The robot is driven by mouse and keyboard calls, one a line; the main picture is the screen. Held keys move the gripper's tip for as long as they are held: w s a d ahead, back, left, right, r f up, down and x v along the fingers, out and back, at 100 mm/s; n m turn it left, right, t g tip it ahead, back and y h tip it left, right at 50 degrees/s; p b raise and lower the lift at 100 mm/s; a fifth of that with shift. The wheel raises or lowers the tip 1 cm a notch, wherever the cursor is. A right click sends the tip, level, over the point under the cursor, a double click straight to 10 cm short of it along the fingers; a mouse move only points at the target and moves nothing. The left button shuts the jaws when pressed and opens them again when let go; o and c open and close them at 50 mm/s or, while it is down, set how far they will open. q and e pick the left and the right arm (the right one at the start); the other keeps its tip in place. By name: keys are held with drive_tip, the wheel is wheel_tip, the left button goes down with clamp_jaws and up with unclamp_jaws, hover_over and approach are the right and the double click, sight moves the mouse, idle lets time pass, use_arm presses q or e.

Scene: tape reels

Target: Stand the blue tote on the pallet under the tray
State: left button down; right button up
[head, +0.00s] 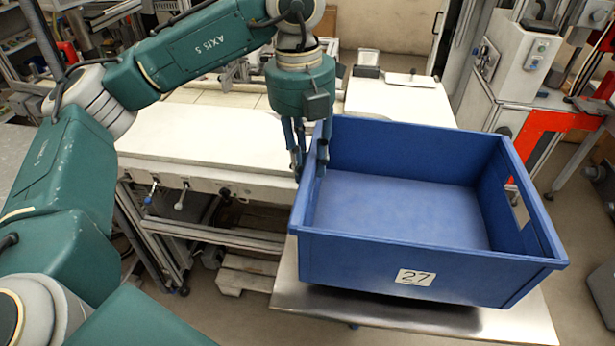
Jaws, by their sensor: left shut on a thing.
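The blue tote (430,262), open-topped and empty, with a "27" label on its front wall, is upright at the right of the head view. It is over a shiny metal surface (330,305); I cannot tell whether it rests on it. My left gripper (309,172) points down and is shut on the tote's left wall near the back corner. A wooden pallet (232,281) lies on the floor, left of the tote, partly hidden under the white bench. I cannot tell which surface is the tray. My right gripper is out of view.
The long white bench (205,135) runs behind and left of the tote, with metal legs and clamps along its front. A machine with a red frame (550,122) stands at the right. Bare floor (225,318) shows in front of the pallet.

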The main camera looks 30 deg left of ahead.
use_arm(q)
drive_tip(key=shift+f+p, duration=0.45)
drive_tip(key=shift+f, duration=1.65)
drive_tip(key=c, duration=1.5)
unclamp_jaws()
drive_tip(key=shift+s+f, duration=0.1)
drive_tip(key=shift+o, duration=0.2)
wheel_tip(320, 180, up, 12)
drive_tip(key=b, duration=0.2)
drive_tip(key=shift+a+f, duration=0.2)
drive_tip(key=shift+a, duration=0.1)
drive_tip(key=shift+s+r, duration=0.1)
drive_tip(key=shift+r, duration=0.15)
drive_tip(key=shift+c, duration=1.4)
